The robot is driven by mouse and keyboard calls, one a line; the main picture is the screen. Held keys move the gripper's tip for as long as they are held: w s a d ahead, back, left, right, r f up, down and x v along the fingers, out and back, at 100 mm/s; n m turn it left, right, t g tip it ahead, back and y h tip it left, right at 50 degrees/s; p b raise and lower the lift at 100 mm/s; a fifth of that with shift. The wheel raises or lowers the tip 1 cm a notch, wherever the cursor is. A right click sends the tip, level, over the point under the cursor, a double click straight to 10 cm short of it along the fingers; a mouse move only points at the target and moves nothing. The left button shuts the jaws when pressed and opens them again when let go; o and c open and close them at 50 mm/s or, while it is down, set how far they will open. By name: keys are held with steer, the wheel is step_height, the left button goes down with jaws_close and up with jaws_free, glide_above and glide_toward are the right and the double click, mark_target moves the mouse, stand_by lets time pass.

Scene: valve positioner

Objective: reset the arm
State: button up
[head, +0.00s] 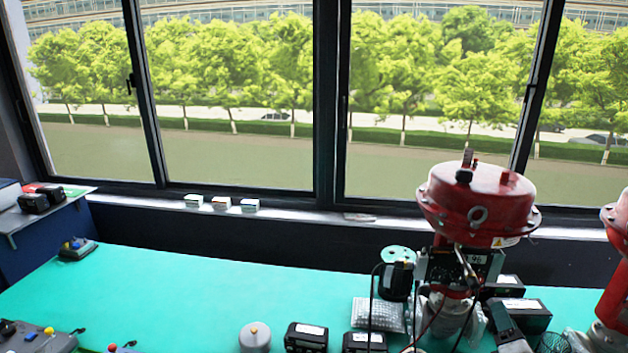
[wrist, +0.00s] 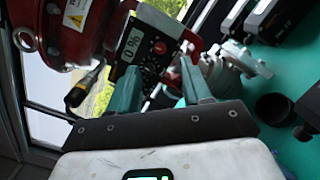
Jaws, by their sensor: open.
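My gripper (wrist: 161,66) shows in the wrist view with its two teal fingers apart and nothing visible between them. My arm does not show in the head view. The wrist view is tilted; beyond the fingers are a positioner with a small display (wrist: 131,41) and a red knob, and a red actuator (wrist: 80,22) at upper left. In the head view, a valve with a red domed actuator (head: 477,197) stands on the green bench at right. The gap between fingertips and positioner is hard to judge.
The green bench (head: 170,290) is clear across its middle left. Black boxes (head: 306,337), a grey round part (head: 255,338) and cables crowd the valve. A second red actuator (head: 615,265) is cut off at right. Windows line the back.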

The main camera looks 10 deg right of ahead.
steer(key=s+a+f+m+g+h+b, duration=0.1)
steer(key=s+f+m+g+h, duration=0.1)
steer(key=s+f+m+g, duration=0.5)
steer(key=s+a+f+m+g+h+b, duration=0.15)
steer(key=s+f+m, duration=0.25)
steer(key=s+m, duration=0.6)
steer(key=s+a+f+m+g+y, duration=0.2)
steer(key=s+a+f+g+y, duration=0.2)
steer(key=s+a, duration=0.3)
steer(key=s+a+f+m+g+y+b, duration=0.1)
steer(key=s+a+f+m+g+y, duration=0.2)
steer(key=s+a+f+y, duration=0.2)
steer(key=s+a, duration=0.3)
steer(key=s, duration=0.2)
steer(key=shift+a+f+g, duration=0.25)
steer(key=shift+g, duration=0.1)
